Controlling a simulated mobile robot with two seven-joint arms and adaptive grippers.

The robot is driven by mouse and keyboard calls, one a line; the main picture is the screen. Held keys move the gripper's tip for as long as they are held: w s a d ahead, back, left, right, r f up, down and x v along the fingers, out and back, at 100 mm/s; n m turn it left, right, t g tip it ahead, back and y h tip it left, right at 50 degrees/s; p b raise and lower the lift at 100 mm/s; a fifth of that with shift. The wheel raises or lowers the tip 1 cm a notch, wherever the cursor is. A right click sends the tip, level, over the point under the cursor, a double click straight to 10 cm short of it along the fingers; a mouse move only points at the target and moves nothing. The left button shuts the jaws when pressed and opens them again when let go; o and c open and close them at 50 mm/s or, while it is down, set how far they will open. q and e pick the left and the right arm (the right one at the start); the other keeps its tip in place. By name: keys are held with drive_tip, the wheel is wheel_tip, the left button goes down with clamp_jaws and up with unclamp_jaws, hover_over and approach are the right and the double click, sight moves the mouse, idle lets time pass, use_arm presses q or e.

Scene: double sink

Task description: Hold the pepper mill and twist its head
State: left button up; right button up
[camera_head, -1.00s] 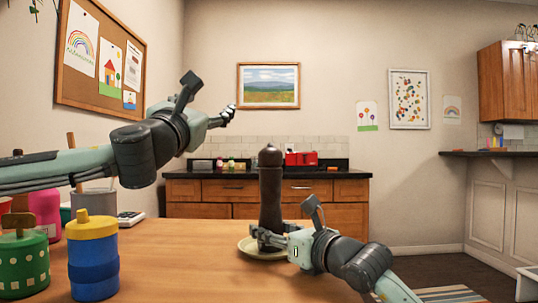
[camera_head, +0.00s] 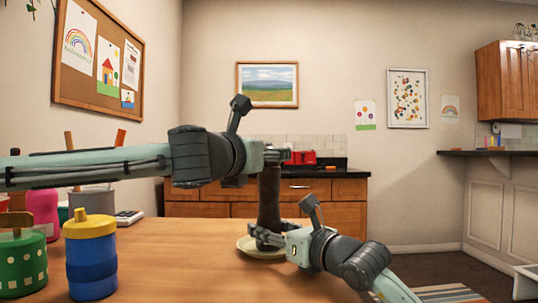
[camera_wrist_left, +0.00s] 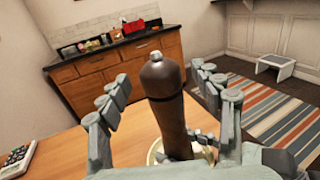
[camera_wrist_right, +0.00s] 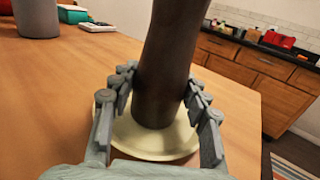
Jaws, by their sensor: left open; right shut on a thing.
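The dark brown pepper mill (camera_head: 268,205) stands upright on a pale plate (camera_head: 250,247) on the wooden table. My right gripper (camera_head: 268,238) is shut on the lower part of its body; the right wrist view shows the fingers on both sides of the mill (camera_wrist_right: 170,70). My left gripper (camera_head: 278,157) is at the height of the mill's head, which it hides in the head view. In the left wrist view the mill's rounded head with a small silver knob (camera_wrist_left: 160,72) lies between the open left fingers (camera_wrist_left: 160,95), apart from both.
A blue and yellow cup (camera_head: 92,255) and a green dotted canister (camera_head: 22,252) stand at the table's left. A grey utensil pot (camera_head: 92,201) and a calculator (camera_head: 128,217) are behind them. The table between these and the plate is clear.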

use_arm(q)
drive_tip(key=shift+x, duration=1.6)
drive_tip(key=c, duration=1.2)
drive_tip(key=shift+a+f+h, duration=0.1)
drive_tip(key=shift+h, duration=0.4)
drive_tip(key=shift+m+g+h, duration=0.9)
drive_tip(key=shift+m+h, duration=0.3)
drive_tip(key=m+g+h, duration=0.2)
drive_tip(key=h, duration=0.1)
drive_tip(key=m+g+h, duration=0.1)
drive_tip(key=m+g, duration=0.1)
drive_tip(key=shift+r+h, duration=0.25)
drive_tip(key=shift+h, duration=0.15)
drive_tip(key=m+g+h, duration=0.1)
drive_tip(key=m+g, duration=0.1)
drive_tip(key=g, duration=0.1)
drive_tip(key=shift+h, duration=0.4)
drive_tip(key=shift+m+g+h, duration=0.7)
drive_tip(key=shift+m+g, duration=1.1)
drive_tip(key=shift+g, duration=0.8)
